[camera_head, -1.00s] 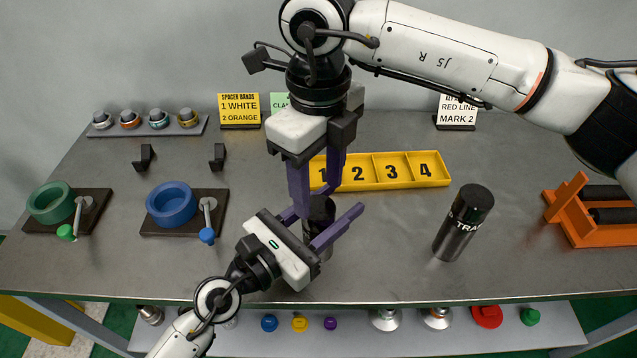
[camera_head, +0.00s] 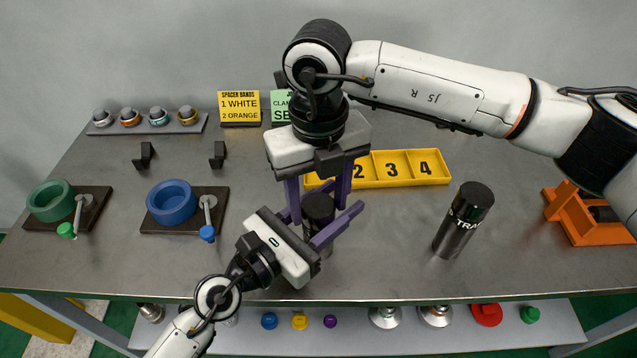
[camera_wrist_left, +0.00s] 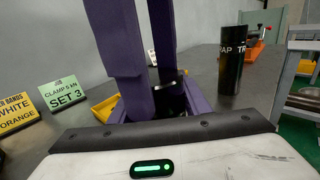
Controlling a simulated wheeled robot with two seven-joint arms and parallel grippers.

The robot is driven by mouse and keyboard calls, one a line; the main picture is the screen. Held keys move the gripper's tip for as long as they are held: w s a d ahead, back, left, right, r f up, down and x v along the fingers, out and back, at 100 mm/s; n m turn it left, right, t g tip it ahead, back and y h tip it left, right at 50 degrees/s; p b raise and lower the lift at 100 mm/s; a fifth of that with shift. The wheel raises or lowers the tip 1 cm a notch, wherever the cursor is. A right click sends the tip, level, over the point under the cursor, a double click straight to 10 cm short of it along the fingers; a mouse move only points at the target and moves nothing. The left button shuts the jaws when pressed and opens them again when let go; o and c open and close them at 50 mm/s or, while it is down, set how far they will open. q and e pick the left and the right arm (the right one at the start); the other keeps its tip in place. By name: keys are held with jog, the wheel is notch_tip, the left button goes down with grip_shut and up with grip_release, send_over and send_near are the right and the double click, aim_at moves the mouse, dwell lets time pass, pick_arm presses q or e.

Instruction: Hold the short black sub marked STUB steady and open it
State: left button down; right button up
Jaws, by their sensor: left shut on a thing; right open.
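A short black sub (camera_head: 319,208) stands on the table's front middle; no marking on it can be read. My left gripper (camera_head: 335,206), reaching in from the lower left, is shut around its side. In the left wrist view, the dark sub (camera_wrist_left: 170,97) is mostly hidden behind purple fingers. My right gripper (camera_head: 318,201) comes from above with its fingers pointing down. It is open, one finger on each side of the sub's top; whether they touch it cannot be told.
A taller black cylinder (camera_head: 464,222) with white lettering stands to the right. A yellow numbered tray (camera_head: 400,182) lies behind the grippers. Blue (camera_head: 171,204) and green (camera_head: 50,202) ring vises are at left, an orange stand (camera_head: 578,222) at right.

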jog(key=shift+f, duration=0.3)
jog(key=c, duration=0.9)
jog(key=n, duration=0.6)
jog(key=shift+n, duration=0.4)
jog(key=o, duration=1.2)
jog(key=shift+r, duration=0.15)
